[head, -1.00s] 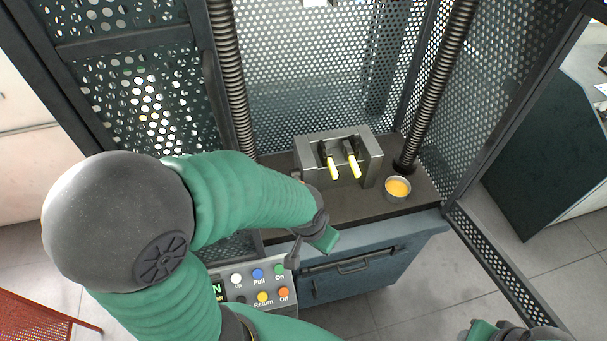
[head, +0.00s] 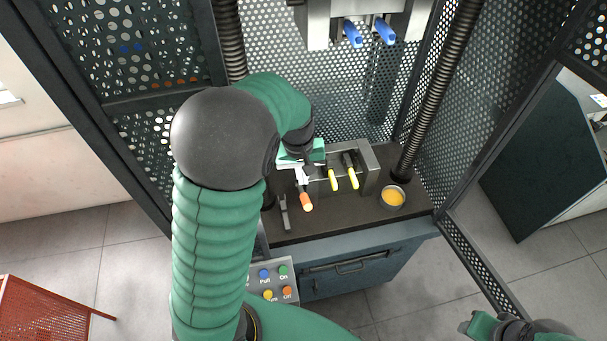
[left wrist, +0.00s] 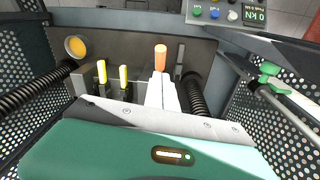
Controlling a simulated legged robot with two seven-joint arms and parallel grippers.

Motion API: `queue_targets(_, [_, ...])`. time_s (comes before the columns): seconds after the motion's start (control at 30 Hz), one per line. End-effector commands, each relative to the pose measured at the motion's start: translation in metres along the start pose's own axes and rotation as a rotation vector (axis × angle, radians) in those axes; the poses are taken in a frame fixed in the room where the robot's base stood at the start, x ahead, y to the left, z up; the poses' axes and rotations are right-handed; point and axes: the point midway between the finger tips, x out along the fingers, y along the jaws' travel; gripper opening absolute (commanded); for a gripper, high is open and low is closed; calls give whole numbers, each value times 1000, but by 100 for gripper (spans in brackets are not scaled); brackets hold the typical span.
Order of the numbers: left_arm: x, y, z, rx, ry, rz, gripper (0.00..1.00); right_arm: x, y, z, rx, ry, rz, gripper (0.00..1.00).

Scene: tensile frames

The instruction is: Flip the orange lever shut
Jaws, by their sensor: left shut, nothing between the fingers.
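The orange lever (head: 307,202) points out toward the front at the left end of the grey clamp block (head: 371,170). Its orange grip also shows in the left wrist view (left wrist: 160,58). My left gripper (head: 302,177) is over the base of that lever, with its pale fingers (left wrist: 161,93) shut and empty, right behind the orange grip. Whether they touch the lever I cannot tell. The gripper hides the lever's base. My right gripper (head: 482,325) is at the bottom right corner, far from the lever; its jaws are unclear.
Two yellow-tipped levers (head: 333,180) stand just right of the orange one. An upper block with blue levers (head: 384,31) hangs above. A button panel (head: 275,278) is in front.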

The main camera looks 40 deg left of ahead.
Motion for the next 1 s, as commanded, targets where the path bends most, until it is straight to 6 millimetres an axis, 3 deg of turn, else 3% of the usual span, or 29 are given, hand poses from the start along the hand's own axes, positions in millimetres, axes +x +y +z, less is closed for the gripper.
queue_targets(0.03, [-22,-4,-16,-57,-3,-8,0,-20,0,-5,0,-1,0,40])
queue_targets(0.13, [-32,-10,-32,-128,-5,-14,0,-26,0,-6,0,-1,0,40])
queue_targets(0.53, [-27,-11,-35,-143,-7,-15,0,-23,0,-5,0,-2,0,40])
queue_targets(0.67, [-12,-12,-34,-142,-10,-18,0,-28,0,-6,0,-2,0,40])
queue_targets(1.0, [60,-13,-34,-143,-9,-18,0,-44,0,-10,0,-1,0,40])
